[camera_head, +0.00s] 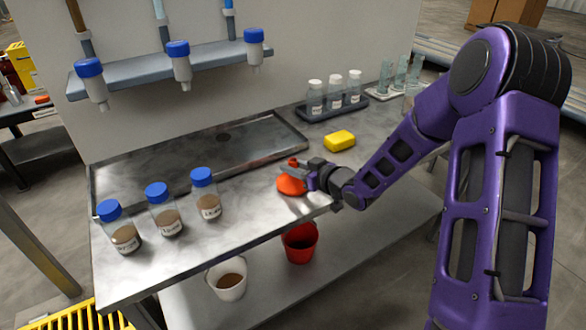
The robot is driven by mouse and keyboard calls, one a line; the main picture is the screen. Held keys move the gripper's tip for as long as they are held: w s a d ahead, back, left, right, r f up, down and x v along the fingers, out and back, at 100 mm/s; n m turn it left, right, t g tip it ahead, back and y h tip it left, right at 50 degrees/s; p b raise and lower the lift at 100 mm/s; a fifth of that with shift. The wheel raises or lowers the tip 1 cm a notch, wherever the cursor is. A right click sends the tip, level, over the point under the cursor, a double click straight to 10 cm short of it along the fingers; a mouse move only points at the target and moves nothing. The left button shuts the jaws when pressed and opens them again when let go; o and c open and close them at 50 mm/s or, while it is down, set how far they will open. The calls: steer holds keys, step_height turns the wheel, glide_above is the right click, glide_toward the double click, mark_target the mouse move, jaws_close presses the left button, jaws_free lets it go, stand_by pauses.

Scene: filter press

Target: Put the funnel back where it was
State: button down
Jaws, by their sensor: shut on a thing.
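The orange-red funnel (290,185) is on or just above the steel bench top near its front edge, wide end down. I cannot tell whether it touches the bench. My gripper (295,171) is shut on the funnel near its narrow upper end, coming in from the right. The fingers hide part of the funnel's upper end.
Several blue-capped bottles (164,212) stand front left of a shallow steel tray (215,153). A yellow sponge (339,140) lies behind my gripper. White-capped bottles (334,92) stand in a rack at the back. A red bucket (300,243) and a white bucket (228,280) sit below.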

steer(key=shift+f, duration=0.25)
steer(key=c, duration=0.6)
jaws_free()
steer(key=shift+r, duration=0.1)
steer(key=shift+r, duration=0.1)
steer(key=shift+d+r, duration=0.1)
steer(key=shift+r, duration=0.05)
steer(key=p+v, duration=0.1)
steer(key=v, duration=1.1)
